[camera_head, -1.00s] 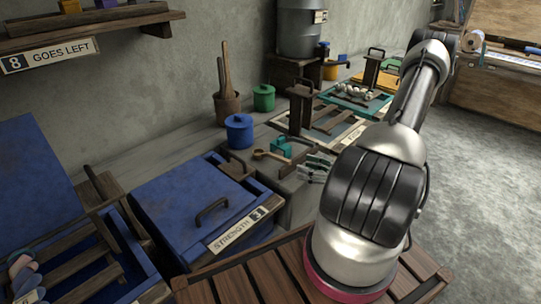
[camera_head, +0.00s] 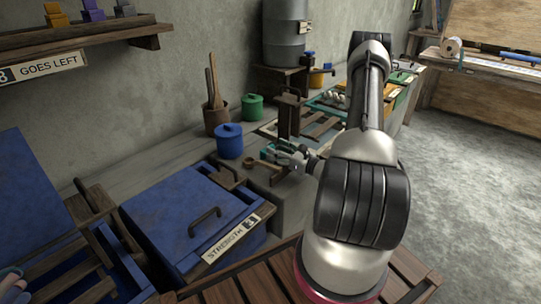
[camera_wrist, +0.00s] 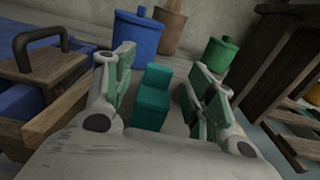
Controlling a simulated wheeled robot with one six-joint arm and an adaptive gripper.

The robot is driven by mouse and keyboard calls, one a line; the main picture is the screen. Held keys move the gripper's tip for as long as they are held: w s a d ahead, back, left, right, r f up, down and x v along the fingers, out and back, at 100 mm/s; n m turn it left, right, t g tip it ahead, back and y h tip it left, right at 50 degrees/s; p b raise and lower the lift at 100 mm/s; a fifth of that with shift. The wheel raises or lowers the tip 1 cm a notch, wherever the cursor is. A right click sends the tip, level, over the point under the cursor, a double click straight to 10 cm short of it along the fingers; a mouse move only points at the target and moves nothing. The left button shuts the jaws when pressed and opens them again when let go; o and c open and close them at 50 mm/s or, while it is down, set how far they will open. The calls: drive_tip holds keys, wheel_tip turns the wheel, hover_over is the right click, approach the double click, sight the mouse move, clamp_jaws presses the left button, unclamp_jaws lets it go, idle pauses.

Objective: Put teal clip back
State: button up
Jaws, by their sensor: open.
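The teal clip (camera_wrist: 152,97) stands on the bench, in the middle of the wrist view. My gripper (camera_wrist: 160,85) is open, with one pad-lined finger on each side of the clip; I cannot tell whether either touches it. In the head view my gripper (camera_head: 284,157) is low over the bench, beyond the blue chest, and largely covers the clip there. On the wall shelf (camera_head: 85,32) at top left stand a yellow clip (camera_head: 55,14), a purple clip (camera_head: 92,10) and a dark blue clip (camera_head: 124,8).
A blue lidded jar (camera_head: 229,142), a green jar (camera_head: 252,107) and a brown pot of sticks (camera_head: 215,118) stand behind the clip. The blue chest (camera_head: 180,212) with a handle is left of my gripper. A dark wooden post (camera_head: 289,118) rises close on the right.

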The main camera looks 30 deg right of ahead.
drive_tip(key=shift+x, duration=0.9)
drive_tip(key=c, duration=1.2)
drive_tip(key=shift+o, duration=0.2)
